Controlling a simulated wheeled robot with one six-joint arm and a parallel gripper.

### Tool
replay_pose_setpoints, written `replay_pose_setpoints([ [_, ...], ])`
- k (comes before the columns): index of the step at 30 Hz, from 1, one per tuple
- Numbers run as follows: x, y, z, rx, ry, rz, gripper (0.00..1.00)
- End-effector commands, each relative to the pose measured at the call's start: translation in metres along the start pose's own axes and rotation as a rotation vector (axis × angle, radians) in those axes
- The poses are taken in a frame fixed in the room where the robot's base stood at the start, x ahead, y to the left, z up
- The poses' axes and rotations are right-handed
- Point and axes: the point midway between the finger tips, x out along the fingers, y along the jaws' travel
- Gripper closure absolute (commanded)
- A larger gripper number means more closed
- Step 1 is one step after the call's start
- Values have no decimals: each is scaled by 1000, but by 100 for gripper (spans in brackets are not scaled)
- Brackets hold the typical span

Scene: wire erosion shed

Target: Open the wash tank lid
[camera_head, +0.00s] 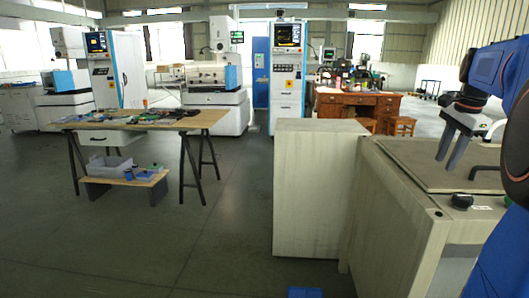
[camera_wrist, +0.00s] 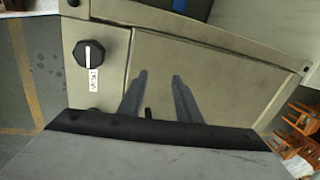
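The wash tank (camera_head: 395,225) is a beige cabinet at the right of the head view. Its flat lid (camera_head: 425,165) lies closed on top, and it also fills much of the wrist view (camera_wrist: 225,70). A dark bar handle (camera_head: 487,171) stands on the lid near the right edge. My gripper (camera_head: 448,164) points down over the lid, left of the handle, with its fingers apart and nothing between the tips. In the wrist view, my gripper (camera_wrist: 157,80) shows two grey fingers apart. A small dark piece shows between their bases; I cannot tell whether it is the handle.
A black knob (camera_head: 461,201) with a white label sits on the tank's front edge; the knob also shows in the wrist view (camera_wrist: 89,52). A cluttered worktable (camera_head: 150,120) stands left, with open floor between.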

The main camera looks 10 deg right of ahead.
Motion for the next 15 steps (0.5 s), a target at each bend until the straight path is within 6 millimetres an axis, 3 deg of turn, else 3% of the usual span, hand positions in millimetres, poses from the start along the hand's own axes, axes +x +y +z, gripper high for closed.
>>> replay_pose_setpoints([
  [11,9,25,69,-244,9,-25,69],
  [15,16,46,109,-403,16,-42,69],
])
